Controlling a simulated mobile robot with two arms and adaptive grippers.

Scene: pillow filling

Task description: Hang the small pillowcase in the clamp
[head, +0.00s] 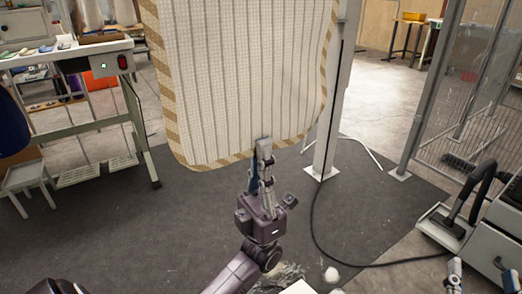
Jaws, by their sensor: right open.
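The small pillowcase (245,75) is cream with thin stripes and a tan striped border. It spreads upright in the upper middle of the head view, and its top runs out of the picture. My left gripper (262,146) is at its lower hem, with one finger in front of the cloth and the other partly hidden, and looks shut on the hem. My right gripper (478,266) is at the lower right edge, open and empty, with only its fingertips showing. I cannot make out the clamp.
A grey post (330,130) stands right behind the pillowcase. A workbench (75,65) is at the left, with a small grey stool (27,178) beside it. A mesh fence (475,80) and a grey machine (495,225) are at the right. A dark mat (150,230) covers the open floor.

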